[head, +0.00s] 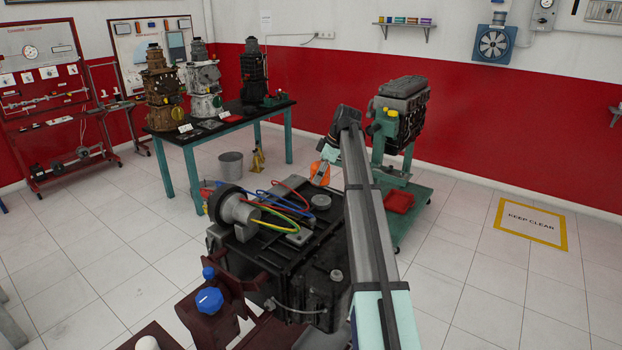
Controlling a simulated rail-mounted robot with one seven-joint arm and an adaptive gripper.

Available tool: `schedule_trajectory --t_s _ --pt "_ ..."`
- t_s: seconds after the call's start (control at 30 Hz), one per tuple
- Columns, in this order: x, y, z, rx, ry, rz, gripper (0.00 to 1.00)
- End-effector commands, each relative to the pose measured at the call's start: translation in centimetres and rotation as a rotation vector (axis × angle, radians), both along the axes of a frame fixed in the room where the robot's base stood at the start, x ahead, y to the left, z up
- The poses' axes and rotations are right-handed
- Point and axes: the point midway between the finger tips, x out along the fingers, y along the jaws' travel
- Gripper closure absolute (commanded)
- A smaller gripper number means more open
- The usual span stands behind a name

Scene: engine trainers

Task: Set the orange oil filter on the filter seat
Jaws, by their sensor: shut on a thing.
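The orange oil filter (320,174) hangs beneath my gripper (325,160), just beyond the black engine block in the head view. My gripper is small in the picture and partly hidden by my arm. It is shut on the filter. The filter appears roughly upright and in the air, apart from the block. I cannot make out the filter seat for certain. It may be hidden by my arm or too small to tell.
The black engine block (290,265) with colored hoses fills the near middle. A table (190,138) holds several engines.

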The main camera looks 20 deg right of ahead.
Motion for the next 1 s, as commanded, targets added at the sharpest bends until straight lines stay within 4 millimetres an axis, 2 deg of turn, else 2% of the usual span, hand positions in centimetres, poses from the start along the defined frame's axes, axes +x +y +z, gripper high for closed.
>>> schedule_trajectory --t_s 0.37,0.8,1.0 --pt "0.2 -0.5 -0.9 0.0 0.0 0.012 0.77" --pt "0.2 -0.5 -4.4 0.0 0.0 0.012 0.77" --pt "0.2 -0.5 -5.3 0.0 0.0 0.012 0.77"
